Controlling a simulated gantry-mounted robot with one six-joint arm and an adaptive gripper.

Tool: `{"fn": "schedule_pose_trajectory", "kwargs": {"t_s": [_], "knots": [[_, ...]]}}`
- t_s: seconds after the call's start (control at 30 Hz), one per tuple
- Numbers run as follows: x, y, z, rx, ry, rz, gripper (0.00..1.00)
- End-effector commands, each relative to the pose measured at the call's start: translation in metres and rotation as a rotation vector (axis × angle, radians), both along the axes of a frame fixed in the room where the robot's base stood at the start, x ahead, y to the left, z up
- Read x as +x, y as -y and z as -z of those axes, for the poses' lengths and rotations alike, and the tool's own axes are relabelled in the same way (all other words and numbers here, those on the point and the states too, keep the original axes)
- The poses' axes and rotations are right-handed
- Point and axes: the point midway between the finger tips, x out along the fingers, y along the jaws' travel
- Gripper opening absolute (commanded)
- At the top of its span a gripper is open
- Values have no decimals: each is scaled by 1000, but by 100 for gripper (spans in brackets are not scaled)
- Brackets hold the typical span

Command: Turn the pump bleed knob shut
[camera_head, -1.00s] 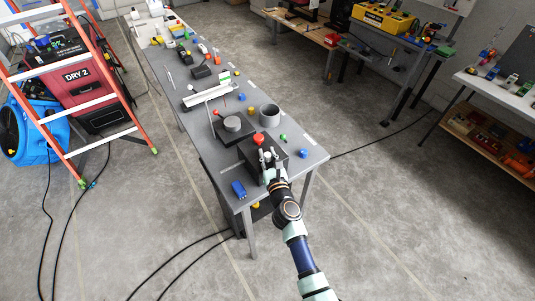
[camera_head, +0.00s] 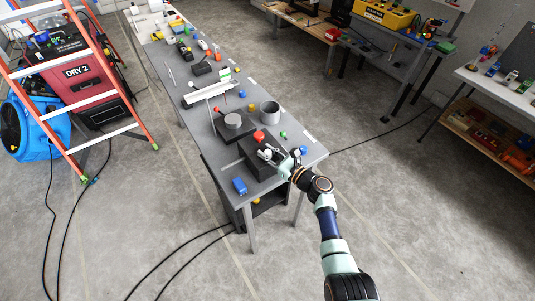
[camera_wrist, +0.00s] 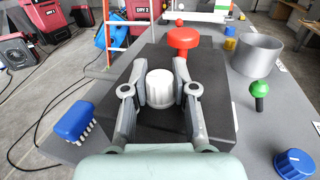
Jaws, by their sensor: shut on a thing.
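A white ribbed knob (camera_wrist: 160,88) stands upright on top of the dark block (camera_wrist: 210,112) in the wrist view. My gripper (camera_wrist: 160,78) has one finger on each side of the knob and is shut on it. In the head view my gripper (camera_head: 270,155) reaches in from the right over the dark block (camera_head: 254,164) at the near end of the bench, hiding most of the knob. No marking on the knob can be read.
A red mushroom button (camera_wrist: 184,39) stands just behind the knob. A blue brush (camera_wrist: 74,121) lies left of the block. A green-topped knob (camera_wrist: 260,90), a blue dial (camera_wrist: 294,162) and a grey cup (camera_wrist: 256,54) are to the right.

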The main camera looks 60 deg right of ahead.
Motion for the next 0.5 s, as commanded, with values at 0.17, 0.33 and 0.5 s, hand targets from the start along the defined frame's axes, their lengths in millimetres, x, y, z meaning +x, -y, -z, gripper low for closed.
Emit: {"fn": "schedule_pose_trajectory", "kwargs": {"t_s": [0.17, 0.33, 0.5], "knots": [[-1, 0, 1, 2, -2, -15, 0], [0, 0, 0, 2, -2, -16, 0], [0, 0, 0, 1, -2, -16, 32]]}}
